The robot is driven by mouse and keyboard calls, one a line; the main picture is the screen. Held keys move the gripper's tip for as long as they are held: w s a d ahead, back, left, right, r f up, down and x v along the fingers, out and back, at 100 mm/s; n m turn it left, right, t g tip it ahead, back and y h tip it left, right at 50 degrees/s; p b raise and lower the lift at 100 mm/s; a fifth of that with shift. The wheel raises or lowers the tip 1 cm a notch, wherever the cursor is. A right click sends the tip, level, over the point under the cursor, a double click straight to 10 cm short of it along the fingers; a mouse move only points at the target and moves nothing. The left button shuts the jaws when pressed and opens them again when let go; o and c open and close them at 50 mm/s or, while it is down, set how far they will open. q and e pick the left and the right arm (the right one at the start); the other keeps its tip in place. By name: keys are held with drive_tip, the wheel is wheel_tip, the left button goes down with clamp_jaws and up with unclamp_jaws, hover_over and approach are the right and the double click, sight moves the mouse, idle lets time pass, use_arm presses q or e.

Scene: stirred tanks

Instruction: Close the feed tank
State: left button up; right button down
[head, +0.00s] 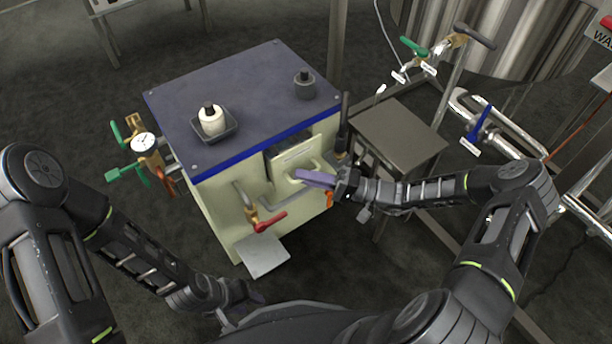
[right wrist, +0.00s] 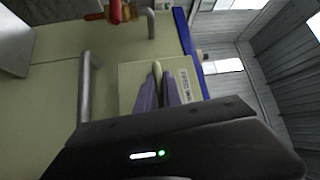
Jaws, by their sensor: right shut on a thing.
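The cream tank cabinet (head: 215,205) with a dark blue-grey top stands at the centre of the head view. A pale front panel (head: 289,160) with a small label and a dark upper edge is on its front. The panel also shows in the right wrist view (right wrist: 130,82); its label is too small to read surely. My right gripper (head: 316,178) has purple fingers shut on the panel's pale handle (right wrist: 157,69), which shows between the fingertips. How far the panel stands out is hard to tell. My left gripper (head: 250,297) is low in front, its fingers unclear.
A red-handled valve (head: 268,222) and a bent grey pipe are on the cabinet front. A white bottle (head: 211,120) in a dark tray and a dark knob (head: 304,84) are on top. A grey stand (head: 402,130) is at right. Green-handled valves (head: 130,170) and a gauge are at left.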

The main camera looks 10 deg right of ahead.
idle(0.4)
drive_tip(key=w+b, duration=0.1)
drive_tip(key=w+a, duration=0.1)
drive_tip(key=w, duration=0.1)
drive_tip(key=shift+w+a+b, duration=0.1)
drive_tip(key=shift+w+b, duration=0.15)
drive_tip(key=shift+b, duration=0.1)
drive_tip(key=c, duration=1.5)
unclamp_jaws()
drive_tip(key=shift+a, duration=0.1)
approach(297, 167)
drive_tip(key=shift+p+x, duration=0.35)
drive_tip(key=shift+x, duration=0.65)
